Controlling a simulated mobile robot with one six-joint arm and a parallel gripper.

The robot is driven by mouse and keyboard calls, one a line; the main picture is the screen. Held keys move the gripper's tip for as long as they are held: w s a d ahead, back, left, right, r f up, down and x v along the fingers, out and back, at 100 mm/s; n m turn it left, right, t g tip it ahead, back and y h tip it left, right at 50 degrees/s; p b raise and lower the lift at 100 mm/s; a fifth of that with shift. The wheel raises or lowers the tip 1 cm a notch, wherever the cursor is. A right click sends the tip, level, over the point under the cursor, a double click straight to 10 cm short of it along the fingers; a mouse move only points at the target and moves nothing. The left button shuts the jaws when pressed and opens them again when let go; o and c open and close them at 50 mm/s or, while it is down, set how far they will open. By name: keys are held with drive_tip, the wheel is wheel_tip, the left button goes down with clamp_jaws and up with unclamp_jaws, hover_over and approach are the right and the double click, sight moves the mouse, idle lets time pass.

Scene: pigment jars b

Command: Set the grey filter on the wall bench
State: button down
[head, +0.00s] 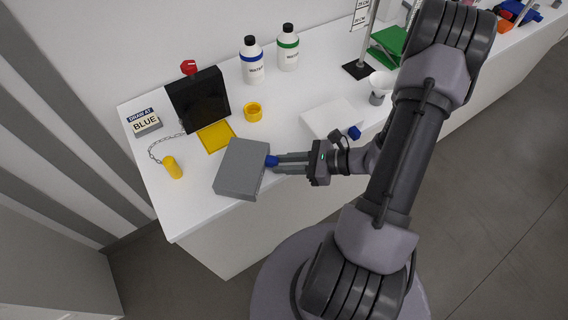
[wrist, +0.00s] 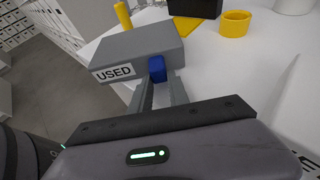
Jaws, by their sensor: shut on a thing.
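The grey filter (head: 240,168) is a flat grey box with a blue knob (head: 271,161) on its side. In the wrist view the filter (wrist: 140,48) shows a white "USED" label on its near face, and the blue knob (wrist: 157,69) sits between my fingertips. My gripper (head: 276,162) is shut on the blue knob and holds the filter at the front edge of the white wall bench (head: 200,218). I cannot tell whether the filter's underside touches the bench top.
A black box (head: 198,98) with a red knob, a yellow square (head: 216,136), a yellow ring cup (head: 253,112) and a chained yellow cylinder (head: 173,167) stand near the filter. Two bottles (head: 252,62) stand behind. A white block (head: 330,117) lies at right.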

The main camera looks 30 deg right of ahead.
drive_tip(key=c, duration=1.3)
unclamp_jaws()
drive_tip(key=shift+f, duration=0.1)
drive_tip(key=shift+o, duration=0.2)
